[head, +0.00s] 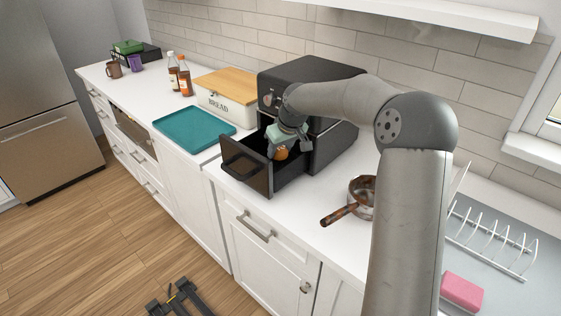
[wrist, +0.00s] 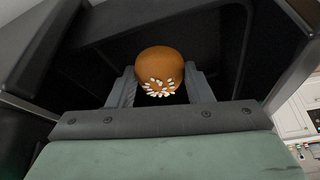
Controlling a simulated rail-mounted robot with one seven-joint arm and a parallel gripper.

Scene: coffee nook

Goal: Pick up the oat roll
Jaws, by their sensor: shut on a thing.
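The oat roll (wrist: 160,66) is a round brown bun with pale oat flakes on one side. My gripper (wrist: 160,88) is shut on it, with a finger on each side in the wrist view. In the head view the roll (head: 281,154) shows as a small orange-brown patch below my gripper (head: 285,148). Both are at the open black drawer (head: 246,169) of the black appliance (head: 335,120). I cannot tell whether the roll touches the drawer floor.
The drawer's walls stand close around my gripper. A teal tray (head: 194,129) lies to the left, in front of the bread box (head: 226,103). Two bottles (head: 180,75) stand behind it. A copper pan (head: 361,196) sits to the right, near my arm.

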